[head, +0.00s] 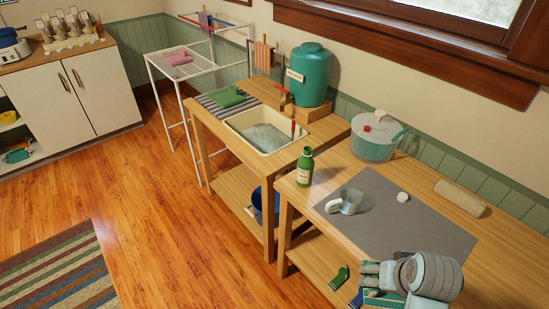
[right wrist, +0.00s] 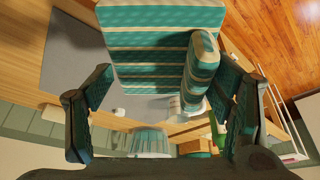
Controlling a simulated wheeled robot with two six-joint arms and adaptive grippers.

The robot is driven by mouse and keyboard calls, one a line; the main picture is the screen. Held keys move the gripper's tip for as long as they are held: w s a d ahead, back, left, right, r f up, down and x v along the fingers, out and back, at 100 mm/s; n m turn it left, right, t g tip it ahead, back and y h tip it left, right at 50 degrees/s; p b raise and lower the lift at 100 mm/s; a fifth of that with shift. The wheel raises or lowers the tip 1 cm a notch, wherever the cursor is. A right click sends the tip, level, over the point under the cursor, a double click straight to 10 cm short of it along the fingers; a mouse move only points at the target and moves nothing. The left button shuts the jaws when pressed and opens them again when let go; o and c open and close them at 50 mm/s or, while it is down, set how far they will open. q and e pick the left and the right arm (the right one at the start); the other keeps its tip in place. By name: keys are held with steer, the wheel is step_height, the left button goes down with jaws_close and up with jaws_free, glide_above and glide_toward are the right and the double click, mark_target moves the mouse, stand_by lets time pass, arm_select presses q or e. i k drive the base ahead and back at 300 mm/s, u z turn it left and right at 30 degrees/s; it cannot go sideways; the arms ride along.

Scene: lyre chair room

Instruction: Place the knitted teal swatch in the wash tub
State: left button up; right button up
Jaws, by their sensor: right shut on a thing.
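The knitted teal swatch (right wrist: 150,45), teal with cream stripes, is in my right gripper (right wrist: 168,105) in the right wrist view, partly folded into a roll beside the flat part. My right gripper also shows at the lower right of the head view (head: 372,279), shut on the swatch, with striped cloth (head: 384,299) just below it, near the front edge of the worktable. The wash tub (head: 240,131) is a cream basin with pale, watery contents, set in the wooden stand left of the worktable, apart from the gripper. My left gripper is out of view.
A green bottle (head: 304,167) stands at the worktable's left end, between the gripper and the tub. A glass cup (head: 351,201) and a white piece sit on the grey mat (head: 430,235). A teal dispenser (head: 309,72) stands behind the tub; a green folded cloth (head: 227,97) lies left of it.

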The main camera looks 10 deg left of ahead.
mark_target(264, 139)
steer(key=u, duration=1.5)
steer(key=i, duration=1.55)
steer(key=z, duration=0.75)
steer(key=i, duration=1.3)
steer(key=z, duration=1)
